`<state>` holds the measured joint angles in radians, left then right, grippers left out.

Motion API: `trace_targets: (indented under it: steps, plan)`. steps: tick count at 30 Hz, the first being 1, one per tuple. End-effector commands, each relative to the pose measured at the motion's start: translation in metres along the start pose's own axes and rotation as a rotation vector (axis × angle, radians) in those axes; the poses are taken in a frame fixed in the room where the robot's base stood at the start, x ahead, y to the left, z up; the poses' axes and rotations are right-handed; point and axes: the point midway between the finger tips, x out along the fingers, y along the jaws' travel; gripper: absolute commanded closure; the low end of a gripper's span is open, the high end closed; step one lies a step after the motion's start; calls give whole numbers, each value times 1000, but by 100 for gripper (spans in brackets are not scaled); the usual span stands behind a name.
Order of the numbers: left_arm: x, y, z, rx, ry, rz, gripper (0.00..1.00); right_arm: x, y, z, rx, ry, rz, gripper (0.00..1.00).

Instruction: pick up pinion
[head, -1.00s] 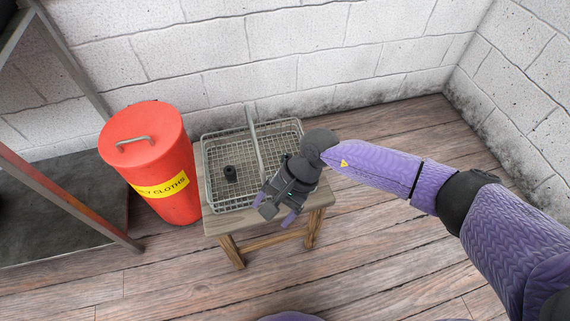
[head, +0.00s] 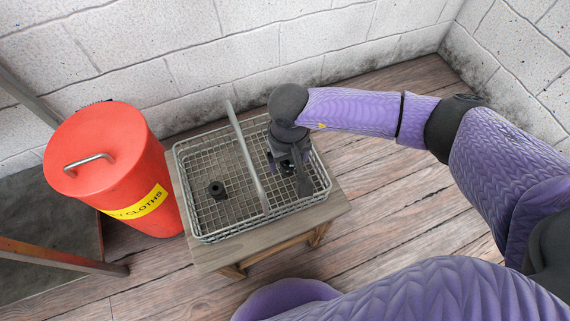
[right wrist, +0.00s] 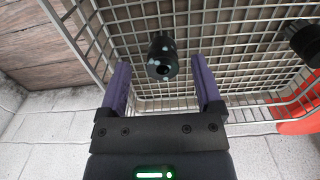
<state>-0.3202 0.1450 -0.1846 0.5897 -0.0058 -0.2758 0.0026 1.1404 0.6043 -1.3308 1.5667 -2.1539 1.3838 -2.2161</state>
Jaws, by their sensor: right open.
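A short black cylindrical part with a hole in its end (right wrist: 162,57), apparently the pinion, stands in the wire basket (head: 208,238) in the right wrist view. In the head view my right gripper and wrist hide it. My right gripper (head: 289,178) is over the basket's right side, fingers pointing down. It is open, with the part showing between its two purple fingers and no clear contact. A second black part with a hole (head: 216,190) sits in the basket's left side; it also shows at the right wrist view's edge (right wrist: 305,42). My left gripper is not in view.
The basket's handle (head: 247,155) rises across its middle, just left of my right gripper. The basket stands on a small wooden stool (head: 235,258). A red bin (head: 110,160) is close on the left. A block wall (head: 190,50) is behind.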

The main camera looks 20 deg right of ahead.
Motion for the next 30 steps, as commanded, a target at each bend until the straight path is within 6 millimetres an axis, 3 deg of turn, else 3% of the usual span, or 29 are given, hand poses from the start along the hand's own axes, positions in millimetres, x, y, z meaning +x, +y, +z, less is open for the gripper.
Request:
trace_targets:
  steps: [1, 3, 10, 22, 30]
  plan:
    - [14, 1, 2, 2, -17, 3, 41, 21, -2, 1, -1, -10, -1, 16]
    - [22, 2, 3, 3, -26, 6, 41, 34, -2, 2, 1, -10, 0, 16]
    - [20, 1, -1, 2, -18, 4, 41, 33, -2, 0, 1, -1, -1, 16]
    - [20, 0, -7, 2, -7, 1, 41, 33, -2, 0, 1, -1, -1, 99]
    - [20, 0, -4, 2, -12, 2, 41, 33, -2, 0, 1, -1, -1, 100]
